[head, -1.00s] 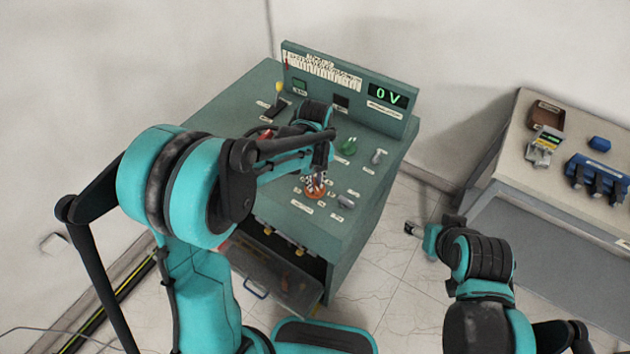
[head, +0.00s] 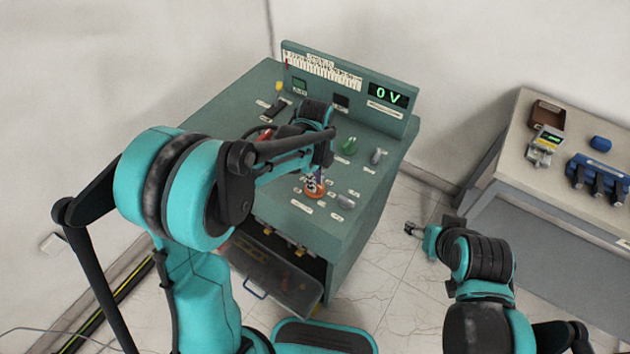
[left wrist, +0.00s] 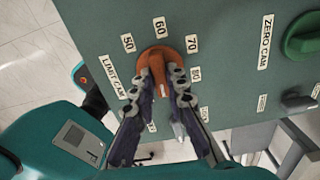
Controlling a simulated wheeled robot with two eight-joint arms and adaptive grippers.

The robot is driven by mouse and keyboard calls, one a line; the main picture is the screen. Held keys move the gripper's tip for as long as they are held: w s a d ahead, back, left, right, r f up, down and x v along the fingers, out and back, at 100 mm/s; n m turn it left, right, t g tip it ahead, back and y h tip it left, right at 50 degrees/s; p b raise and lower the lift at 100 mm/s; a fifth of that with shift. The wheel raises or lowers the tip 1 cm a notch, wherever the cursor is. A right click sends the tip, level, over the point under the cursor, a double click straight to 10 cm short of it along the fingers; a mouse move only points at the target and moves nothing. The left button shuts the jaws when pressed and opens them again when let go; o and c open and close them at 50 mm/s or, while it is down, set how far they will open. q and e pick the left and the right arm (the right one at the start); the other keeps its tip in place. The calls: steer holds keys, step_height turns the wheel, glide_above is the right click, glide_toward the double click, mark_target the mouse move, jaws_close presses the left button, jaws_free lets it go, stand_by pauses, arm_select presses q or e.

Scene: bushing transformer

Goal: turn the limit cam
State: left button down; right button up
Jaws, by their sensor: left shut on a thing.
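The limit cam is an orange-brown knob (left wrist: 160,58) on the green console top, ringed by number labels including 50, 60, 70 and 80, with a LIMIT CAM label on its left in the left wrist view. In the head view the knob (head: 315,190) shows low on the console top, partly covered by my gripper. My left gripper (left wrist: 160,82) has its two fingers on either side of the knob's grip and is shut on it. My right gripper (head: 412,229) is held over the floor right of the console; its finger opening is too small to tell.
The console (head: 225,105) has a display reading 0 V (head: 388,95). A green zero cam knob (head: 349,146) and small levers stand near the limit cam. An open drawer (head: 270,275) juts out below. A side table (head: 520,125) holds several items at right.

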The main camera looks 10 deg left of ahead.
arm_select(q)
steer(key=n, duration=0.4)
steer(key=shift+n, duration=0.3)
steer(key=n, duration=0.3)
steer(key=shift+n, duration=0.3)
steer(key=n, duration=0.4)
steer(key=shift+n, duration=0.3)
steer(key=n, duration=0.3)
steer(key=shift+n, duration=0.3)
steer(key=n, duration=0.4)
steer(key=shift+n+b, duration=0.3)
steer(key=n, duration=0.3)
steer(key=shift+n, duration=0.3)
steer(key=n, duration=0.4)
steer(key=shift+n, duration=2.2)
